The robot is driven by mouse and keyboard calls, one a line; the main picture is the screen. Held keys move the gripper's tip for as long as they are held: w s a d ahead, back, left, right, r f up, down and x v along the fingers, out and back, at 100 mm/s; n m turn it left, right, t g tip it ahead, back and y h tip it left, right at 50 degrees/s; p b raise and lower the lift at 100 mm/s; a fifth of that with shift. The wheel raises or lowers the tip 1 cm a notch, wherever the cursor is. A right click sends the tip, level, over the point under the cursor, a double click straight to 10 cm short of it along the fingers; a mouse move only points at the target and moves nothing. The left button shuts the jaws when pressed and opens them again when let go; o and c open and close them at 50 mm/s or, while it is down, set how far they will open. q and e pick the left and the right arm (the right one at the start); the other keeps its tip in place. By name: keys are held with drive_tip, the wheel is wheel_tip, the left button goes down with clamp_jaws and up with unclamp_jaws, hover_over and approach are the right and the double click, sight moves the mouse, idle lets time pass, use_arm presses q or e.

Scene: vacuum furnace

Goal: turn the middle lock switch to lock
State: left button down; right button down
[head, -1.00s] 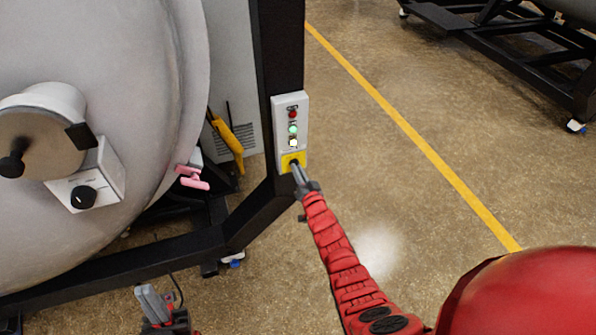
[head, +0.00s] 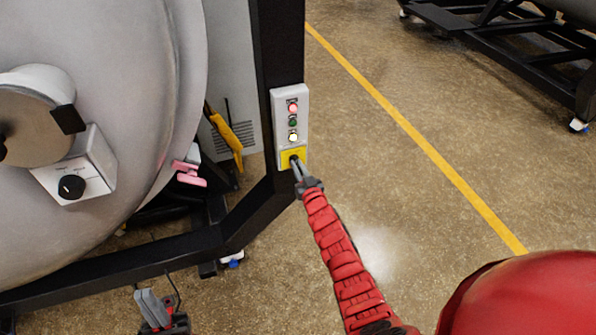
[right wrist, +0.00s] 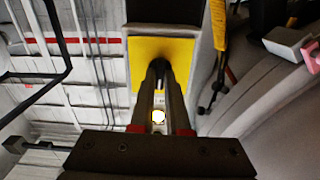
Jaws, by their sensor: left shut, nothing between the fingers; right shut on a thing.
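A black switch knob (head: 294,158) sits on the yellow plate (head: 285,161) at the bottom of a white control panel (head: 280,130) on the black post. My right gripper (head: 298,167) is shut on this knob, with its arm reaching up from below. In the right wrist view the fingertips (right wrist: 158,68) meet the dark knob against the yellow plate (right wrist: 190,50). The fingers hide most of the knob, so I cannot read its angle. My left gripper (head: 152,307) is shut and empty at the bottom left, away from the panel.
The round grey furnace door (head: 120,100) at left carries a box with a black knob (head: 72,187).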

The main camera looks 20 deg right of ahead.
drive_tip(key=shift+n+b, duration=1.9)
drive_tip(key=shift+n, duration=1.3)
drive_tip(key=c, duration=0.9)
unclamp_jaws()
drive_tip(key=shift+s, duration=0.1)
